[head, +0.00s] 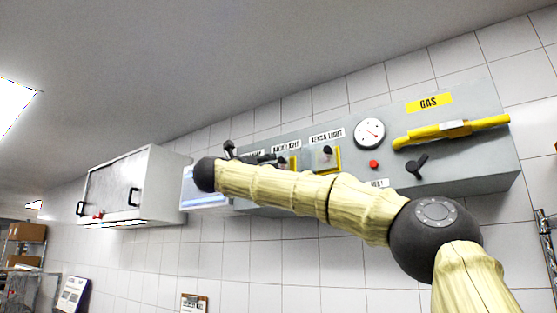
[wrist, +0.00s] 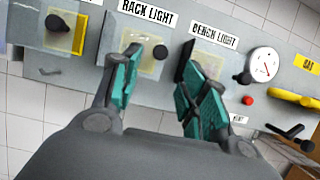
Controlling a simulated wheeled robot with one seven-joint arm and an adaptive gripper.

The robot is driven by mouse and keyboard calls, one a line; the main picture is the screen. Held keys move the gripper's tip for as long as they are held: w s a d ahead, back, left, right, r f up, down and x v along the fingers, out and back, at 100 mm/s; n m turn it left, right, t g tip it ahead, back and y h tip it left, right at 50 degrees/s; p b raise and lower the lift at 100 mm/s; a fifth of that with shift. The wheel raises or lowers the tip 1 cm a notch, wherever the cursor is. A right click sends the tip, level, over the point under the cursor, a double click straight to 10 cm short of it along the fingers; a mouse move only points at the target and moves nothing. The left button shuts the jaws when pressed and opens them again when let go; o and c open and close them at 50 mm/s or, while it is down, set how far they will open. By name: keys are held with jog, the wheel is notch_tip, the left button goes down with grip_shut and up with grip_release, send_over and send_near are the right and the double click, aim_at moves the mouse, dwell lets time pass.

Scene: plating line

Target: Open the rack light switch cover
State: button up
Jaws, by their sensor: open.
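The rack light switch shows in the wrist view as a dark knob (wrist: 160,52) on a pale yellow plate (wrist: 148,66) under the RACK LIGHT label (wrist: 147,13). A clear cover over it is hard to make out, and I cannot tell its position. My gripper (wrist: 163,82) is open and empty, its teal-padded fingers apart in front of the panel. The left finger overlaps the left part of the rack light plate; the right finger overlaps the bench light switch. In the head view the RACK LIGHT label (head: 286,145) shows above my arm, which partly hides its switch.
The BENCH LIGHT label (wrist: 214,36), a gauge (wrist: 263,62), a red button (wrist: 247,100) and a yellow gas handle (wrist: 292,98) lie to the right on the grey panel (head: 470,160). Another switch (wrist: 57,23) is to the left. A white wall cabinet (head: 135,185) hangs further left.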

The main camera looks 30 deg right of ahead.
aim_at(280, 161)
jog(key=p+x, duration=0.4)
jog(key=x, duration=0.3)
jog(key=shift+w+d+r, duration=0.1)
jog(key=shift+r, duration=0.1)
jog(key=shift+w+d+r+p, duration=0.1)
jog(key=shift+d+p, duration=0.05)
jog(key=shift+d, duration=0.2)
jog(key=shift+w+d+r+p, duration=0.1)
jog(key=shift+w+d+p, duration=0.05)
jog(key=shift+d, duration=0.2)
grip_shut()
